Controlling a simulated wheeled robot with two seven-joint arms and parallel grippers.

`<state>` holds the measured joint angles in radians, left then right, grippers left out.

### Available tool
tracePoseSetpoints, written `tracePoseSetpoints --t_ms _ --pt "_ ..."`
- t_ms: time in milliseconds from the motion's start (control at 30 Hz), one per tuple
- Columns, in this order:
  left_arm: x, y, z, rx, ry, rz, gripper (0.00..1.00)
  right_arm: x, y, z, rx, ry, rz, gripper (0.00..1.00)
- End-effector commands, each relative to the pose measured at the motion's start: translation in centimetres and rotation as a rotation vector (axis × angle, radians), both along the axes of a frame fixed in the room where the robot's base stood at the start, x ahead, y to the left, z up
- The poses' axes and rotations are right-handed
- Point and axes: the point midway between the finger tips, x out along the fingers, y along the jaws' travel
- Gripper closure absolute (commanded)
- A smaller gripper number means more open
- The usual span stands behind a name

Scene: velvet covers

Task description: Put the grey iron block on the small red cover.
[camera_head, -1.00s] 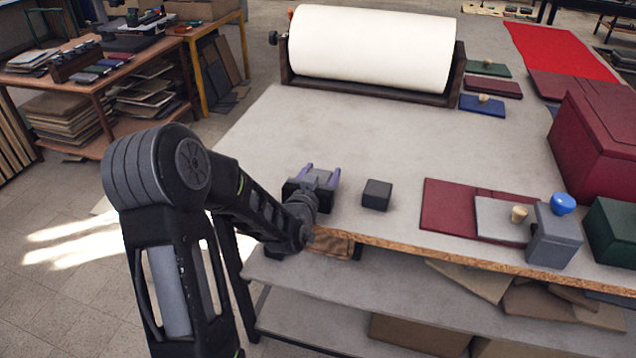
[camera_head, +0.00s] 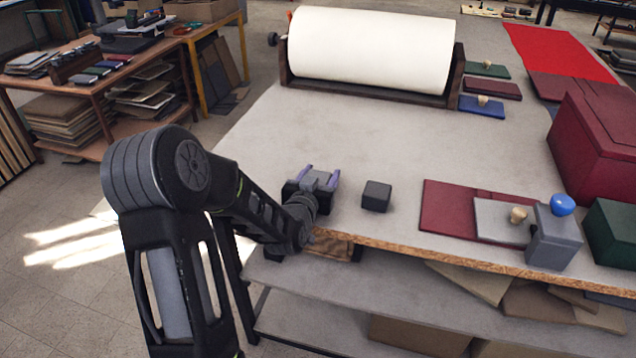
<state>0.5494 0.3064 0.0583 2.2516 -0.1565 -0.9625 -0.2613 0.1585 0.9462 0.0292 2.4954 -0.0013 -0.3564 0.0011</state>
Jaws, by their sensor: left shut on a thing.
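My left gripper (camera_head: 319,178) is at the near left part of the table, its purple fingers pointing away from me. It is shut on a grey block (camera_head: 317,183), partly hidden by the gripper; I cannot tell whether the block touches the table. A darker block (camera_head: 377,196) stands just right of the gripper, apart from it. A small dark red cover (camera_head: 492,88) lies at the back right, between a green cover (camera_head: 487,69) and a blue cover (camera_head: 482,107). A larger dark red cover (camera_head: 447,205) lies nearer. My right gripper is out of view.
A white roll (camera_head: 370,48) on a dark stand fills the table's back. A grey box (camera_head: 553,240), a blue knob (camera_head: 563,204) and a dark red box (camera_head: 600,145) stand right. The table's middle is clear.

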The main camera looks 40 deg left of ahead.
Motion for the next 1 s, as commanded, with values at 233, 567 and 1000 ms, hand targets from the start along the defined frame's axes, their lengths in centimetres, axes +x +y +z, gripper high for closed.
tracePoseSetpoints --t_ms 233,567,1000 --pt "0.1 0.0 1.0 0.004 -0.007 0.000 1.00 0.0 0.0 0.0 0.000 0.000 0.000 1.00" --pt "0.1 0.0 6.1 0.005 -0.012 0.001 1.00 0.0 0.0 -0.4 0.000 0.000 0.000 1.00" --pt "0.1 0.1 10.3 0.002 -0.007 0.001 1.00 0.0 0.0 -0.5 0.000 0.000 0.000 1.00"
